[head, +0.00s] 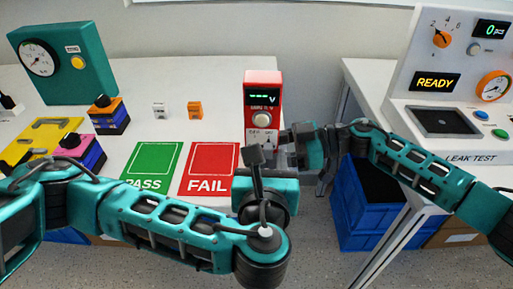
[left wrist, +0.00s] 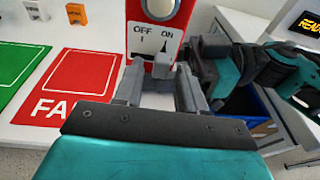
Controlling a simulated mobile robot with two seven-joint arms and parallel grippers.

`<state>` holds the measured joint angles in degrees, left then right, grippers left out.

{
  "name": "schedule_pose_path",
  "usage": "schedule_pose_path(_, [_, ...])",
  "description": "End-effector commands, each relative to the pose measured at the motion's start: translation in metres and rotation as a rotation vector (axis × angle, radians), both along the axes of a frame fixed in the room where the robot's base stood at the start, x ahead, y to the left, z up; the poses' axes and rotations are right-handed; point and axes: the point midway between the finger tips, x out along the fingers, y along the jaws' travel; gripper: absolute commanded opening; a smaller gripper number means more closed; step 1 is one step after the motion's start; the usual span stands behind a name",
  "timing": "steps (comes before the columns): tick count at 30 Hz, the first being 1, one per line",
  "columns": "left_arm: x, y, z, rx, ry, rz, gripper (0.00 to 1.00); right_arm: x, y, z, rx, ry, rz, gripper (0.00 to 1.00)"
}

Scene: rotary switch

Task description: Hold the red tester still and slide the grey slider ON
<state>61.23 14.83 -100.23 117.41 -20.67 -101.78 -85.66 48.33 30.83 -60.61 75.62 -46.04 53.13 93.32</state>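The red tester (head: 263,92) stands upright near the table's right front edge, with a green display and a round knob. Its white lower panel, marked OFF and ON, shows in the left wrist view (left wrist: 152,42). My left gripper (left wrist: 158,72) is in front of this panel, with its two grey fingers apart. A small grey piece, seemingly the slider (left wrist: 162,69), shows between the fingertips; its exact position is unclear. In the head view my left wrist hides the left fingers. My right gripper (head: 288,138) is at the tester's lower right side; its grip is partly hidden.
Green PASS (head: 152,165) and red FAIL (head: 209,168) mats lie left of the tester. White and orange blocks (head: 194,110) stand behind them. A leak-test station (head: 450,85) is on the right table, with a blue crate (head: 362,215) below.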

Motion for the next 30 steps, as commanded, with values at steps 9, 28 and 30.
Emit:
schedule_pose_path(9, [-0.002, 0.000, 0.000, 0.000, 0.000, 0.000, 0.43, 0.000, 0.000, 0.001, 0.001, -0.001, -0.001, 0.25])
schedule_pose_path(28, [-0.047, 0.003, 0.009, 0.001, 0.001, 0.000, 0.43, 0.001, 0.000, 0.001, 0.001, -0.001, -0.001, 0.25])
schedule_pose_path(30, [-0.049, 0.003, 0.010, 0.001, 0.000, 0.000, 0.43, 0.000, 0.000, 0.001, 0.001, -0.001, -0.001, 0.25])
